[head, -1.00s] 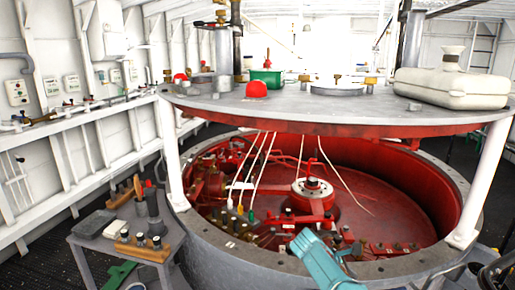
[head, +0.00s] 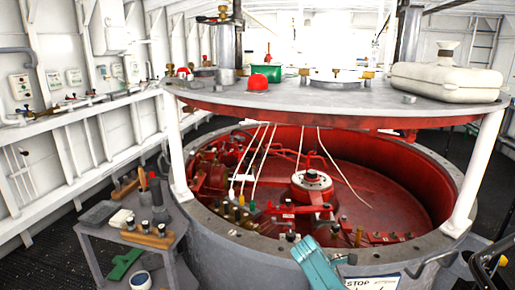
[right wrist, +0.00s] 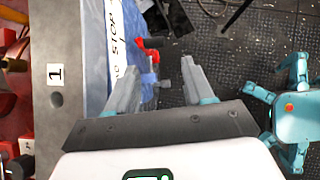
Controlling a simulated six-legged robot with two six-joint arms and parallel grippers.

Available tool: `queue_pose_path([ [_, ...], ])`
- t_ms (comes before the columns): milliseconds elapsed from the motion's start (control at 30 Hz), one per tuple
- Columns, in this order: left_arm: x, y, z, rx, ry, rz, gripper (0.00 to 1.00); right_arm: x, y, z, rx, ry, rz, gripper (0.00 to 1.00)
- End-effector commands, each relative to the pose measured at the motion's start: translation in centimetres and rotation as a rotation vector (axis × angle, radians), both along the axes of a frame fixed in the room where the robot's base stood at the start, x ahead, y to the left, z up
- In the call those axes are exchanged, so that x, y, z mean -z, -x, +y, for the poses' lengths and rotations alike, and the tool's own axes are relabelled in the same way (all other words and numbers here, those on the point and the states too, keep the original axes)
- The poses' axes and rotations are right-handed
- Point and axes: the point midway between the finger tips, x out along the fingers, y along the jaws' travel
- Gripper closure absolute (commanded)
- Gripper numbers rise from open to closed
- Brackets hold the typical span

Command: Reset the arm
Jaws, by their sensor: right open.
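My right gripper (right wrist: 163,68) is open in the right wrist view, with its two grey fingers apart and nothing held. A red-handled fitting (right wrist: 149,50) shows between and beyond the fingers, beside a blue surface; I cannot tell how far off it is. In the head view a teal link of one of my arms (head: 318,265) rises from the bottom edge in front of the round well's rim. Its gripper is not clear there. My left gripper is in neither view.
A round grey-rimmed well (head: 250,240) with a red interior fills the middle. A raised round top (head: 330,100) on white posts stands over it. A small grey table (head: 95,235) with tools is at left. A STOP sign (head: 372,283) is at the bottom. Dark grating (right wrist: 235,70) lies below my right gripper.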

Motion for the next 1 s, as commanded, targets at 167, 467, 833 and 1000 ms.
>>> queue_pose_path([
  [167, 0.0, 0.0, 0.0, 0.000, 0.000, 0.000, 0.57, 3.5, 0.6, 1.2, 0.011, -0.114, -0.024, 0.48],
  [467, 0.0, 0.0, 0.0, 0.000, 0.000, 0.000, 0.57, 13.0, 6.7, 6.5, 0.202, -0.477, -0.059, 0.48],
  [833, 0.0, 0.0, 0.0, 0.000, 0.000, 0.000, 0.57, 18.5, 22.0, 13.2, 0.897, -0.860, -0.089, 0.48],
  [1000, 0.0, 0.0, 0.0, 0.000, 0.000, 0.000, 0.57, 17.8, 29.8, 14.3, 1.333, -0.894, -0.136, 0.48],
])
